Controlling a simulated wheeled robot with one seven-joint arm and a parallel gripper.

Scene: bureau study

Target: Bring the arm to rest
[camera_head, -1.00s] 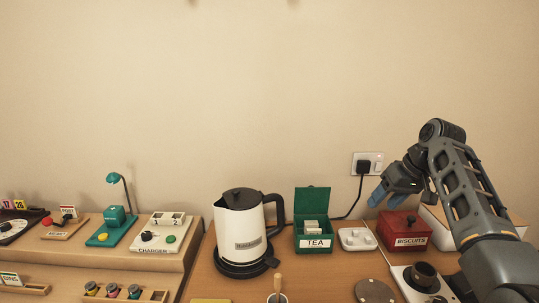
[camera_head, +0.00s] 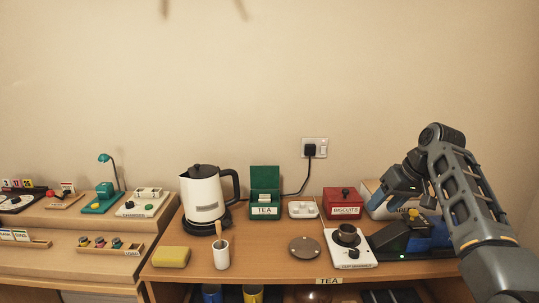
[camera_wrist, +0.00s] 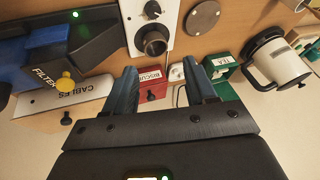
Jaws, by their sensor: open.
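My gripper (camera_head: 378,205) is at the right of the head view, raised near the biscuits box and the cables box, and its fingertips are partly hidden against the things behind. In the wrist view my gripper (camera_wrist: 160,66) shows two blue fingers spread apart with nothing between them. The red biscuits box (camera_head: 343,203) stands beyond it on the desk; in the wrist view this box (camera_wrist: 153,90) appears between the fingers, apart from them. My arm is bent, with its elbow up at the right.
A white kettle (camera_head: 202,197), a green tea box (camera_head: 265,205), a small white tray (camera_head: 302,210) and a white hob unit with a dark cup (camera_head: 347,236) stand on the desk. A dark filter unit (camera_head: 388,240) is below the arm. The wall above is clear.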

